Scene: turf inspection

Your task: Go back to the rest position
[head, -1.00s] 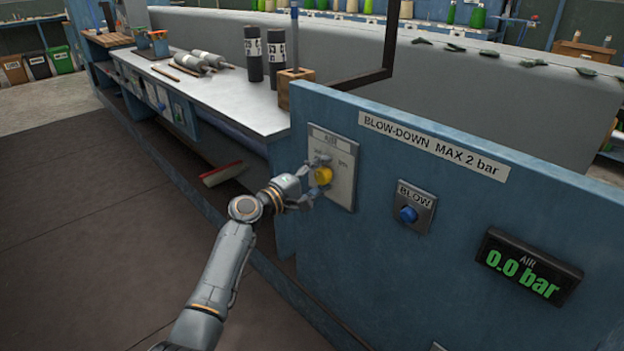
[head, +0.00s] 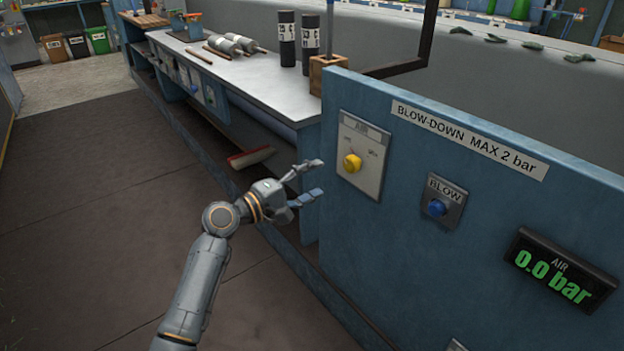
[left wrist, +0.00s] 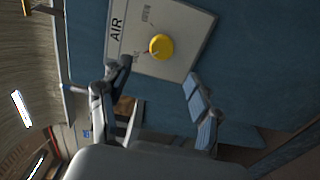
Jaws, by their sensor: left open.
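My left gripper (head: 316,179) is open and empty, a little to the left of the blue panel (head: 430,266). The yellow AIR knob (head: 352,163) sits on its pale plate, clear of the fingers. In the left wrist view the knob (left wrist: 161,46) shows beyond my two spread fingers (left wrist: 160,82), with nothing between them. My right gripper is in neither view.
A blue BLOW button (head: 436,208) and an AIR display (head: 561,270) reading 0.0 bar are on the panel. A workbench (head: 262,100) with rollers and dark cylinders stands behind. A red-edged brush (head: 250,157) lies below it. The dark floor at left is clear.

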